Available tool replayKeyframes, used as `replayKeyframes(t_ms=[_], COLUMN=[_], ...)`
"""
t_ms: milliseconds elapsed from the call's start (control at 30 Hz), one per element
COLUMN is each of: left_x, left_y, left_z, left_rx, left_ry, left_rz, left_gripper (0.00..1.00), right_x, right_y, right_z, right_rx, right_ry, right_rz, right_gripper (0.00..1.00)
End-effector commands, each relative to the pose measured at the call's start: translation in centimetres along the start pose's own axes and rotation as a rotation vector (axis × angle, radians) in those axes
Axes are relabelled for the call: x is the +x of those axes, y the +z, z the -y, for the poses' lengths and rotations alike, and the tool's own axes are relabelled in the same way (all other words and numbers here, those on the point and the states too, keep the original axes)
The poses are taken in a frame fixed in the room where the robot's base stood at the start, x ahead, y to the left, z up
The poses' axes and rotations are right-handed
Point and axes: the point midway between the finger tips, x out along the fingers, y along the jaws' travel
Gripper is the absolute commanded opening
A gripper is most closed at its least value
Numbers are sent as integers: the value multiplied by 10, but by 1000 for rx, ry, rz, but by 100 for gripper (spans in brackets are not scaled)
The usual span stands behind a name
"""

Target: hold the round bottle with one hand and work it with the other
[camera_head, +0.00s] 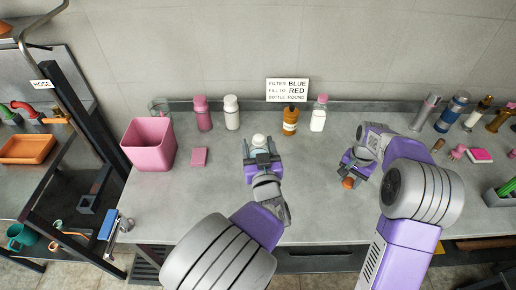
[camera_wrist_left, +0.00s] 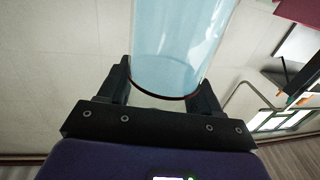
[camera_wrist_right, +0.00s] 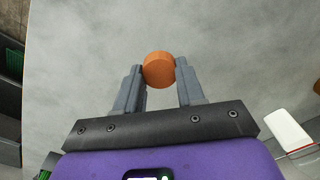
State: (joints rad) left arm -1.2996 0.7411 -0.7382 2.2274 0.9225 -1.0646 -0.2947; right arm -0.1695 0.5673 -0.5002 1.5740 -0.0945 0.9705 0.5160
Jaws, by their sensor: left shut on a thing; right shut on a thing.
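My left gripper (camera_head: 262,160) is shut on a pale blue, see-through round bottle (camera_wrist_left: 178,45). My right gripper (camera_head: 355,168) is shut on a small orange-brown round piece (camera_wrist_right: 159,70), like a cap or stopper. The piece also shows in the head view (camera_head: 347,183), low at the gripper's tip, apart from the bottle and to its right. I cannot tell whether the bottle touches the counter.
A pink bin (camera_head: 148,144) and a pink block (camera_head: 199,157) stand left on the grey counter. Pink, white and amber bottles (camera_head: 290,121) line the back below a sign (camera_head: 288,90) reading FILTER BLUE, FILL TO RED, BOTTLE ROUND. Several cylinders (camera_head: 451,112) stand right. The counter between my grippers is clear.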

Motion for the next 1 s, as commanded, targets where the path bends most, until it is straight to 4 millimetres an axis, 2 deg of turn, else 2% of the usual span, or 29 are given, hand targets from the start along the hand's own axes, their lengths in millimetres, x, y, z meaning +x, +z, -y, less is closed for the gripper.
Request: replayKeyframes(t_ms=[300, 1000], left_x=[0, 1], left_y=[-9, -9], left_z=[0, 1], left_rx=[-1, -1], left_ry=[0, 0], left_rz=[-2, -2], left_gripper=[0, 0], right_x=[-3, -3], right_y=[0, 0], right_z=[0, 0], right_rx=[0, -3], right_ry=[0, 0], right_rz=[0, 0], right_gripper=[6, 6])
